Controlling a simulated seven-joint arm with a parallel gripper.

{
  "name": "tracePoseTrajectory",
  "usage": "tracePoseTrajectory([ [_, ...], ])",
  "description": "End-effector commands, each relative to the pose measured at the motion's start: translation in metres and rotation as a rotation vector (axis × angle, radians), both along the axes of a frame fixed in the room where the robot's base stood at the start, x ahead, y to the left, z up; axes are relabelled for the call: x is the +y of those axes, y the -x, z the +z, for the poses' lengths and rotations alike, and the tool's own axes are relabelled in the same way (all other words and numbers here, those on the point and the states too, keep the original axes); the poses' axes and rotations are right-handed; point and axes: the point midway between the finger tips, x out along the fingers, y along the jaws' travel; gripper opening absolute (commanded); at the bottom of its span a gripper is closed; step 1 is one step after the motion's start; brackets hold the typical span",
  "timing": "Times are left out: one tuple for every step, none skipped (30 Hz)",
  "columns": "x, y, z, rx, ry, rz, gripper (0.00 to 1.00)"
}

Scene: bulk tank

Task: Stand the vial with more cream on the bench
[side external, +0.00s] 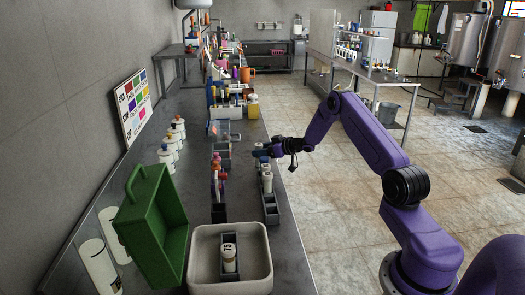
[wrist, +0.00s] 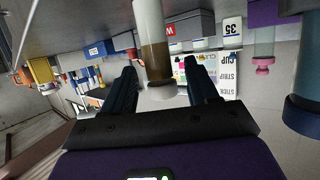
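A vial (wrist: 154,45) with a pale upper part, a brownish band and a pale rounded end stands between my fingers in the wrist view, where the scene looks upside down. My gripper (wrist: 163,85) is open, with a gap on each side of the vial. In the side external view my gripper (side external: 264,153) is over the bench's right edge, just above a dark rack (side external: 271,210) holding a whitish vial (side external: 267,183). Cream levels are too small to compare there. The metal bench (side external: 185,205) runs along the wall.
Another dark rack (side external: 219,213) with colour-topped vials stands left of it. A white tub (side external: 260,240) holds a small rack with a labelled vial (side external: 229,256). A green crate (side external: 150,225) leans at the front left. White bottles (side external: 166,160) line the wall. Bare bench lies between them.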

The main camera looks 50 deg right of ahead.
Motion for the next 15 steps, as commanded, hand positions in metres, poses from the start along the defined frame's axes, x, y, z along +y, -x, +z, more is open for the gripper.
tracePoseTrajectory([
  [0.000, 0.000, 0.000, 0.000, 0.000, 0.000, 0.59],
  [0.000, 0.000, 0.000, 0.000, 0.000, 0.000, 0.59],
  [0.000, 0.000, 0.001, 0.000, 0.000, 0.000, 0.59],
  [0.000, 0.000, 0.002, 0.000, 0.000, 0.000, 0.59],
  [0.000, 0.000, 0.003, 0.000, 0.001, 0.000, 0.59],
  [-0.001, 0.002, 0.004, 0.001, -0.001, 0.000, 0.59],
  [-0.001, 0.005, 0.004, 0.002, -0.001, 0.000, 0.59],
  [-0.002, 0.007, 0.006, 0.001, 0.000, -0.001, 0.59],
  [-0.003, 0.011, 0.007, 0.002, 0.000, -0.001, 0.59],
  [-0.004, 0.015, 0.009, 0.002, 0.000, -0.002, 0.59],
  [-0.005, 0.019, 0.010, 0.001, 0.000, -0.001, 0.59],
  [-0.006, 0.025, 0.013, 0.000, 0.000, -0.002, 0.59],
  [-0.007, 0.030, 0.014, 0.001, -0.001, -0.003, 0.59],
  [-0.008, 0.035, 0.016, 0.001, 0.000, -0.003, 0.59],
  [-0.010, 0.042, 0.019, 0.001, 0.000, -0.002, 0.59],
])
